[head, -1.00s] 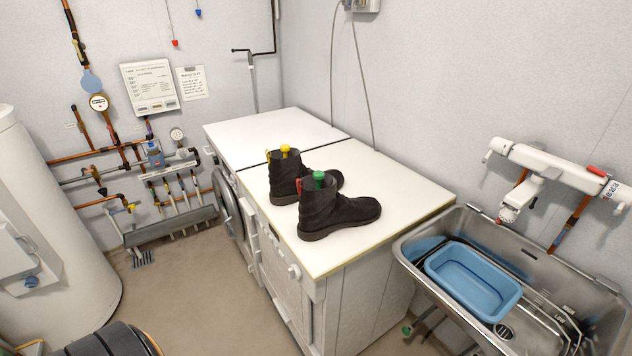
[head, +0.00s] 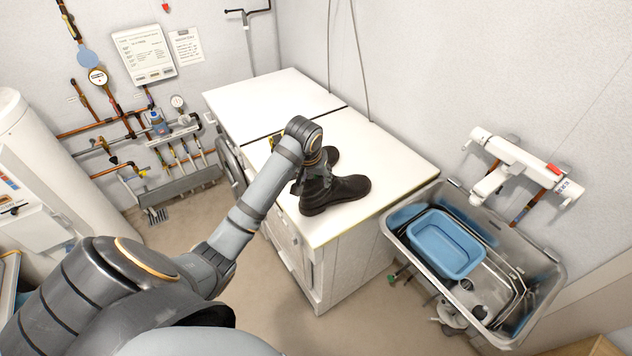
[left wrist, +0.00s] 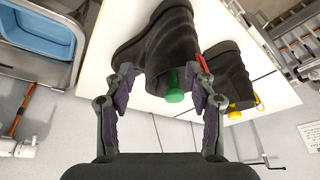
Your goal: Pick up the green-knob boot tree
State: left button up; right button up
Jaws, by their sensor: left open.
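The green-knob boot tree (left wrist: 174,87) shows its green knob in the left wrist view, at the top of the nearer dark boot (left wrist: 160,42). In the head view this boot (head: 340,192) stands on the white worktop, and my arm hides the green knob. My left gripper (left wrist: 162,84) is open, with one finger on either side of the knob in the picture. I cannot tell whether the fingers touch anything. In the head view the left gripper (head: 316,176) is over the boot's shaft, partly hidden by my wrist. My right gripper is not in view.
A second dark boot (left wrist: 228,70) with a yellow knob (left wrist: 240,106) stands close beside the first. The white worktop (head: 385,160) has free room right of the boots. A steel sink (head: 545,270) with a blue basin (head: 445,245) stands at the right.

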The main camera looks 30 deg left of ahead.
pick_arm(q)
notch_tip(320, 180, up, 9)
jog(key=w+a+n, duration=0.1)
jog(key=a, duration=0.1)
jog(key=p+x, duration=0.2)
jog(key=x, duration=0.3)
jog(key=w+p+x, duration=0.1)
jog(key=p+x, duration=0.2)
jog(key=x, duration=0.2)
jog(key=shift+w+a+r, duration=0.15)
jog(key=shift+a, duration=0.1)
jog(key=shift+w+a+f, duration=0.1)
jog(key=shift+f, duration=0.3)
jog(key=shift+r, duration=0.1)
jog(key=c, duration=0.4)
grip_shut()
